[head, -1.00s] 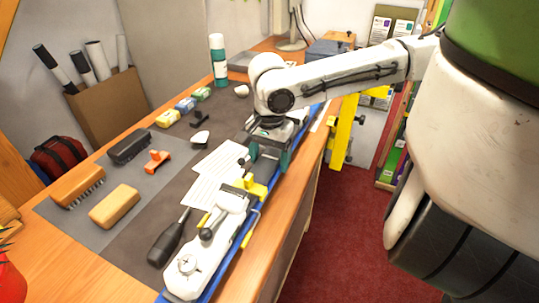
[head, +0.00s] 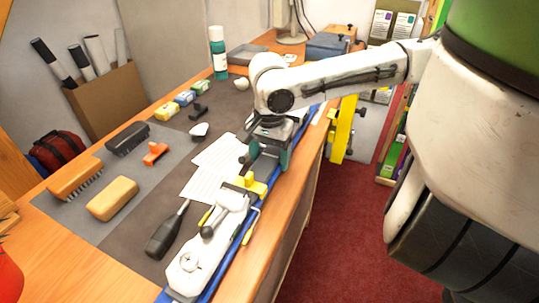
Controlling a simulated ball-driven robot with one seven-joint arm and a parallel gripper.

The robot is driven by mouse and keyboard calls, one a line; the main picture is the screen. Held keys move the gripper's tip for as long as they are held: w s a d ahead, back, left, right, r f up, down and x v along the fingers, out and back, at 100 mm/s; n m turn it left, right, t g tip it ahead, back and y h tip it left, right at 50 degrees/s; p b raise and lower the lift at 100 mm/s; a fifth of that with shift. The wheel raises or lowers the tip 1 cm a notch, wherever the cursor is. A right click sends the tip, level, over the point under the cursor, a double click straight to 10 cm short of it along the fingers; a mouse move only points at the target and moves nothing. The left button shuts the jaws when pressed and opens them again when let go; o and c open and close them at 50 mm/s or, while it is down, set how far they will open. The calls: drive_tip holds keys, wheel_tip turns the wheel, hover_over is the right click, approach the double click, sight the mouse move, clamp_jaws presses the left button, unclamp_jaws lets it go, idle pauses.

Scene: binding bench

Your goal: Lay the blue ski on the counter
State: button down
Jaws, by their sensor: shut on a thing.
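The blue ski (head: 236,252) is long and narrow and runs along the counter's (head: 275,218) right-hand edge, from the bottom of the head view up past my gripper. A white fitting (head: 197,255) with a black lever and a yellow part (head: 246,184) sits over the ski and hides much of its top. My gripper (head: 269,158) points down and is shut on the ski beyond the yellow part. The grip itself is partly hidden by the gripper body. I cannot tell whether the ski's underside touches the counter.
White paper sheets (head: 213,165) and a black-handled tool (head: 167,232) lie just left of the ski. Brushes (head: 76,178), a tan block (head: 113,198) and small coloured blocks (head: 166,111) lie farther left. A yellow stand (head: 341,130) is beyond the counter edge.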

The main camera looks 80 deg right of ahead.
drive_tip(key=shift+f+b, duration=0.3)
drive_tip(key=shift+f, duration=0.15)
drive_tip(key=shift+c, duration=1.4)
unclamp_jaws()
drive_tip(key=shift+o, duration=1.4)
drive_tip(key=shift+f, duration=0.15)
wheel_tip(320, 180, up, 16)
drive_tip(key=p, duration=1.5)
